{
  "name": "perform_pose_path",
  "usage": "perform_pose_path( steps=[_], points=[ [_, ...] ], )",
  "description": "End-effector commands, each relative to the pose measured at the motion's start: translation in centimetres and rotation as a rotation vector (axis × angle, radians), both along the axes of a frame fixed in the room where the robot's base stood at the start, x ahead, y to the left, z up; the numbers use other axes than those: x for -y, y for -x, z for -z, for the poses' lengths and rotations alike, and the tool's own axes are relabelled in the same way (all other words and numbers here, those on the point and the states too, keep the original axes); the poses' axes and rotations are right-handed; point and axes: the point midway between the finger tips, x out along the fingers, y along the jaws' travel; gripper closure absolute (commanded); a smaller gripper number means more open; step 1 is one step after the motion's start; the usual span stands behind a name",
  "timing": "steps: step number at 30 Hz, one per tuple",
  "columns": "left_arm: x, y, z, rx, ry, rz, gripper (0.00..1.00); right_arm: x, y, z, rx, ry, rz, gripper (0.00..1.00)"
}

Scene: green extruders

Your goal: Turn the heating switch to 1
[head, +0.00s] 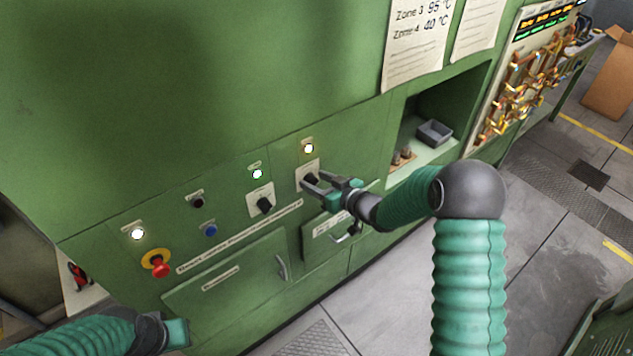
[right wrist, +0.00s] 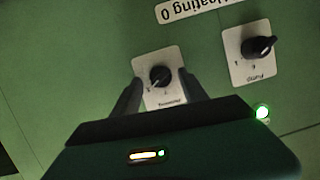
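The heating switch is a black rotary knob on a white plate on the green panel. In the head view its plate (head: 307,172) is partly hidden behind my right gripper (head: 313,186). In the right wrist view the knob (right wrist: 160,76) appears between the two fingers of my right gripper (right wrist: 162,80), which are apart on either side of it. I see no clear contact, and the knob's exact setting is too small to read. My left gripper (head: 176,333) is low at the left in the head view; its fingers cannot be made out.
The pump switch (head: 263,204) is left of the heating switch; it also shows in the right wrist view (right wrist: 258,47). A red emergency button (head: 159,268), a blue button (head: 210,230) and lit lamps share the panel. Drawer handles (head: 283,267) stick out below. An open niche (head: 452,112) lies right.

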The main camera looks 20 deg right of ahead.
Motion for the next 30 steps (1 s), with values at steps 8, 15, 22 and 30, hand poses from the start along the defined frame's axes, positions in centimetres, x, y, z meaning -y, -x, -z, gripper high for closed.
perform_pose_path(
  steps=[8,15,22,30],
  points=[
    [0.0,0.0,0.2,0.000,0.000,0.000,1.00,0.2,0.6,0.1,-0.004,0.001,0.000,0.49],
    [0.0,0.0,1.6,0.000,0.000,0.000,1.00,2.6,5.4,-1.4,-0.003,0.002,0.005,0.49],
    [0.0,0.0,2.3,0.000,0.000,0.000,1.00,5.2,11.1,-3.6,-0.003,0.002,0.004,0.49],
    [0.0,0.0,2.5,0.000,0.000,0.000,1.00,6.7,14.3,-4.8,-0.003,0.000,0.001,0.49]
  ],
)
